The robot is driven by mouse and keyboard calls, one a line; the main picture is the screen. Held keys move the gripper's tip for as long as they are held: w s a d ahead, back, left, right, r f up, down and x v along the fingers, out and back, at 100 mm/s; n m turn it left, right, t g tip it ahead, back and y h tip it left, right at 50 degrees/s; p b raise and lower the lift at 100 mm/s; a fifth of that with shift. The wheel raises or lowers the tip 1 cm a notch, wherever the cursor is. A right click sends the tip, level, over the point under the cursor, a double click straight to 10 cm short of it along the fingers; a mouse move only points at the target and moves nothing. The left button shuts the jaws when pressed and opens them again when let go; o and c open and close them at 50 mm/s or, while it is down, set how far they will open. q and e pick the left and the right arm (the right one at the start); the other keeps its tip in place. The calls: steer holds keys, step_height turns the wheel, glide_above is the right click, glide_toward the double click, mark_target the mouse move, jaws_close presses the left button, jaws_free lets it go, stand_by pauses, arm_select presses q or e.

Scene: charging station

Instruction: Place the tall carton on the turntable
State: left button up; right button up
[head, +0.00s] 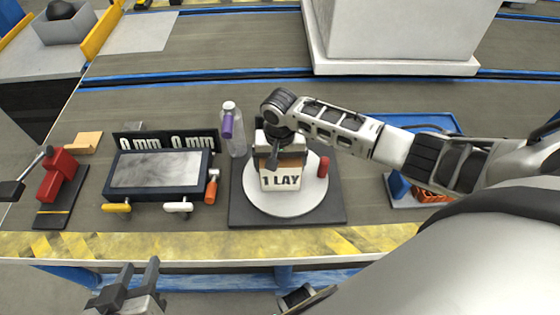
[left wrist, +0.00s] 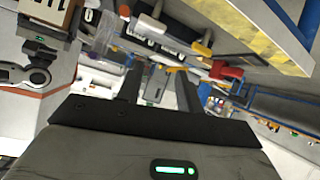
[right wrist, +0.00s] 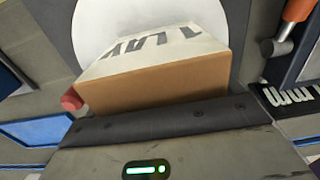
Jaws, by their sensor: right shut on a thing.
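The tall carton (head: 284,181), white and brown with "1 LAY" lettering, stands over the white disc of the turntable (head: 256,204). My right gripper (head: 272,152) is shut on the carton's upper part from above. The right wrist view shows the carton (right wrist: 160,82) close up in front of the turntable's disc (right wrist: 110,22); its lower end is out of sight there, so contact is hard to tell. My left gripper (head: 140,270) is open and empty in front of the table edge. Its two dark fingers stand apart in the left wrist view (left wrist: 157,85).
A red peg (head: 322,165) is at the disc's right side. A clear bottle with a purple part (head: 233,130) stands behind left. A display panel (head: 158,170) and a red device (head: 58,174) are further left. A blue tray (head: 430,122) lies right, partly behind my arm.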

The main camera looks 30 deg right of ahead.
arm_select(q)
steer(key=shift+f, duration=0.1)
arm_select(e)
steer(key=o, duration=0.9)
arm_select(q)
steer(key=r+p, duration=0.1)
steer(key=p, duration=0.1)
steer(key=shift+a+p, duration=0.15)
steer(key=shift+p, duration=0.2)
arm_select(e)
steer(key=shift+o, duration=0.2)
step_height(320, 180, up, 12)
steer(key=shift+r, duration=0.15)
